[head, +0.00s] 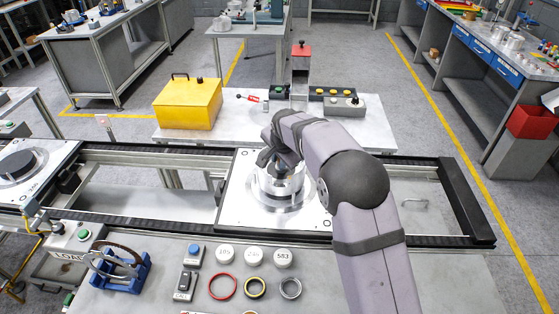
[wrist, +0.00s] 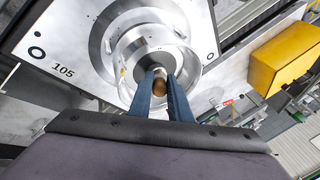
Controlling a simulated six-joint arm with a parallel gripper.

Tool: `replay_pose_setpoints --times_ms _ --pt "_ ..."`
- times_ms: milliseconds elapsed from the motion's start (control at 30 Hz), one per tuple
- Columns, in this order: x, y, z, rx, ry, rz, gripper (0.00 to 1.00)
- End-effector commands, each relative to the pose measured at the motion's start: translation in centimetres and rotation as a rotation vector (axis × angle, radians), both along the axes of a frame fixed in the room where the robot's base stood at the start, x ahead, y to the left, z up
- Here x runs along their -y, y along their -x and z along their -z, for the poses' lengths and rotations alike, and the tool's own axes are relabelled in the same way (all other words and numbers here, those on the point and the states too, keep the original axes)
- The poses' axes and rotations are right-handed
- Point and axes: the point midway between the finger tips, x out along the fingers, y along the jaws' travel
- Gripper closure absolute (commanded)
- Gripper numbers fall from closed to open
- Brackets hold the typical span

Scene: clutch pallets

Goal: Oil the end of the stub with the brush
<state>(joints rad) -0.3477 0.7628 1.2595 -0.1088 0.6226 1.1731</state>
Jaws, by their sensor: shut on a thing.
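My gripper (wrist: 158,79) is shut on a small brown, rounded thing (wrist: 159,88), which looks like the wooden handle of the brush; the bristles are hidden. In the head view, my gripper (head: 273,163) is just above the round silver clutch part (head: 284,188). This part sits on a white pallet plate (head: 238,213) marked 105 in the wrist view. There, the stepped metal rings (wrist: 118,48) surround a darker centre (wrist: 150,60), where the stub seems to be. The fingers partly cover it, and I cannot tell whether the brush touches the stub.
The pallet rests on a black-edged conveyor (head: 130,211). A yellow box (head: 188,104) and button panels stand on the table behind. In front are a blue holder (head: 120,272), several labelled white caps and several rings. Another pallet (head: 58,153) is at left.

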Motion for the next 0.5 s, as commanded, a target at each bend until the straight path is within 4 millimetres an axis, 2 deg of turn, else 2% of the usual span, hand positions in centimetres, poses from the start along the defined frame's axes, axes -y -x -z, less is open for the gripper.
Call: replay_pose_setpoints --times_ms 500 --pt "-0.02 0.63 -0.08 0.002 0.000 -0.001 1.00"
